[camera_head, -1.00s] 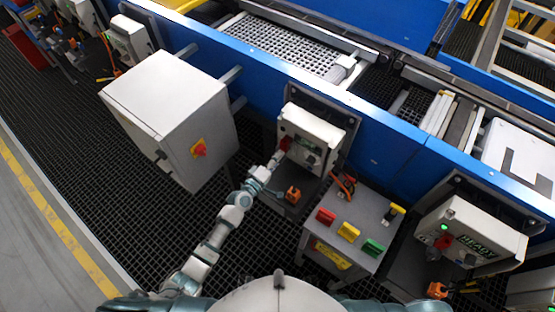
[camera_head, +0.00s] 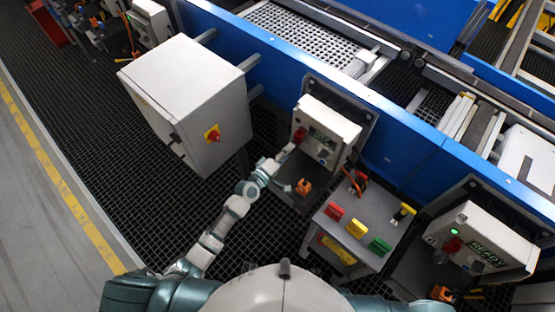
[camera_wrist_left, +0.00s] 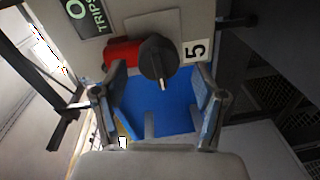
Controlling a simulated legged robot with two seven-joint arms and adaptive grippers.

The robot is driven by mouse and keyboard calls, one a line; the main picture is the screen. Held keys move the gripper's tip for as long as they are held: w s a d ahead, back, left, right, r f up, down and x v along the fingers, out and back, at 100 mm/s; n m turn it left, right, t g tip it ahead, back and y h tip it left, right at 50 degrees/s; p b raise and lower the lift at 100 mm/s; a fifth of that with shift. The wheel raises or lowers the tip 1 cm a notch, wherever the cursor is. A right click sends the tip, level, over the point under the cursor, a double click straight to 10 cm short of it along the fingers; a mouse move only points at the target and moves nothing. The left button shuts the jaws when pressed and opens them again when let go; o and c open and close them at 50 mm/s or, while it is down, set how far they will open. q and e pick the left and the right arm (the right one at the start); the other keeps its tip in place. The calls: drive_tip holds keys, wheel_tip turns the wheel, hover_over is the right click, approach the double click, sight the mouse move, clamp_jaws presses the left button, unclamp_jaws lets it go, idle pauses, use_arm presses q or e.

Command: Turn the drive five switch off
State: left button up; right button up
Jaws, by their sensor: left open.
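The drive five box is a light grey box (camera_head: 335,124) on the blue conveyor side in the head view, with a red part (camera_head: 299,135) on its left side. In the left wrist view a round black switch knob (camera_wrist_left: 158,58) with a pale pointer sits by a label reading 5 (camera_wrist_left: 196,49). A red part (camera_wrist_left: 122,52) is partly hidden beside it. My left gripper (camera_head: 290,149) is close to the box's left side. In the wrist view the left gripper (camera_wrist_left: 160,82) is open, its fingers apart on either side below the knob. Contact cannot be told. My right gripper is not in view.
A display reading TRIPS (camera_wrist_left: 88,15) is near the knob. A large grey cabinet (camera_head: 185,95) stands left of my arm. A pedestal (camera_head: 355,226) with red, yellow and green buttons stands right of it. Another box, reading READY (camera_head: 480,240), is farther right. Dark grating covers the floor.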

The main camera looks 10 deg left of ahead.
use_arm(q)
drive_tip(key=v, duration=1)
drive_tip(key=shift+s+a, duration=0.2)
drive_tip(key=shift+a, duration=0.05)
drive_tip(key=shift+f, duration=0.1)
drive_tip(key=s+a+f+m+g+y, duration=0.2)
drive_tip(key=s+f, duration=0.1)
drive_tip(key=f, duration=0.6)
drive_tip(key=s+a+f+m+g+y, duration=0.15)
drive_tip(key=s+f, duration=0.25)
drive_tip(key=f, duration=0.5)
drive_tip(key=s+a+f+m+g+y, duration=0.2)
drive_tip(key=s+a+f, duration=0.1)
drive_tip(key=f, duration=0.6)
drive_tip(key=s+a+f+m+g+y, duration=0.2)
drive_tip(key=s+f, duration=0.6)
drive_tip(key=s, duration=0.4)
drive_tip(key=s+a+f+m+g+y, duration=0.2)
drive_tip(key=s+a+f+g, duration=0.3)
drive_tip(key=s+f, duration=0.3)
drive_tip(key=s+m, duration=0.1)
drive_tip(key=s, duration=0.3)
drive_tip(key=shift+s+a+f, duration=0.2)
drive_tip(key=shift+s, duration=0.15)
